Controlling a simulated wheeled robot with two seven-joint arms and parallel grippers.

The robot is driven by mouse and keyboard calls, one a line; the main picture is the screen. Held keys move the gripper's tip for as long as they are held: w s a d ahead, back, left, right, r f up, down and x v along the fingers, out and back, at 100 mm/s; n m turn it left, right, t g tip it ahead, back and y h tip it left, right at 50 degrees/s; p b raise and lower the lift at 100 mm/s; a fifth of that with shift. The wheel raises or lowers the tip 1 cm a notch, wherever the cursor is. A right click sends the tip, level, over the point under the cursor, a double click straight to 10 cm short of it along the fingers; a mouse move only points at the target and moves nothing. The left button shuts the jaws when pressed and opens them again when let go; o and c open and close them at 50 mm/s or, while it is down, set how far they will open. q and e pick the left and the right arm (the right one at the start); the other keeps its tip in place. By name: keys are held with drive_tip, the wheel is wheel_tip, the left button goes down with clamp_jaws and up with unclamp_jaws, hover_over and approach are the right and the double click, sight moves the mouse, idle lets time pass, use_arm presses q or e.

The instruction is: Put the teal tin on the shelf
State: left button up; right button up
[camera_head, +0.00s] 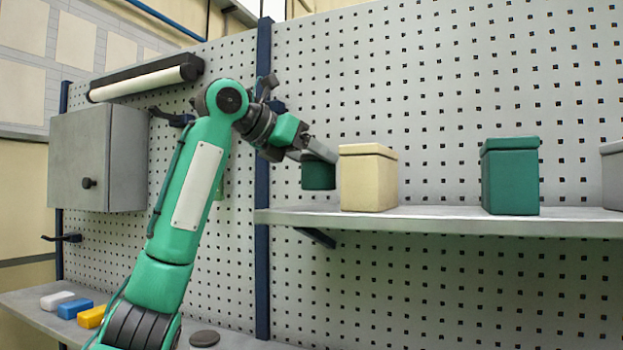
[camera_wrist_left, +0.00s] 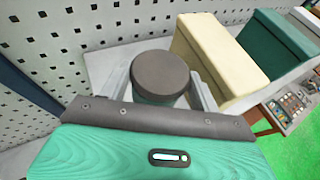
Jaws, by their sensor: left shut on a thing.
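The teal tin (camera_head: 318,174) is round with a dark grey lid. My left gripper (camera_head: 319,157) is shut on it, with a finger on each side of the tin in the left wrist view (camera_wrist_left: 160,72). The tin looks upright and is held a little above the left end of the grey shelf (camera_head: 450,219), left of the cream canister (camera_head: 368,180). The tin's lower body is mostly hidden under its lid in the wrist view. My right gripper is not in view.
A green square canister (camera_head: 510,178) and a grey one (camera_head: 613,178) stand farther right on the shelf. The cream canister is close beside the held tin. Below, a bench holds small coloured blocks (camera_head: 75,308) and a dark-lidded tin (camera_head: 204,339). A pegboard stands behind.

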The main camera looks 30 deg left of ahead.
sight(305, 169)
use_arm(q)
wheel_tip(305, 169, down, 2)
drive_tip(key=shift+f, duration=0.15)
drive_tip(key=shift+w+f, duration=0.15)
drive_tip(key=shift+f, duration=0.35)
drive_tip(key=o, duration=1.4)
drive_tip(key=shift+f, duration=0.1)
drive_tip(key=shift+c, duration=0.2)
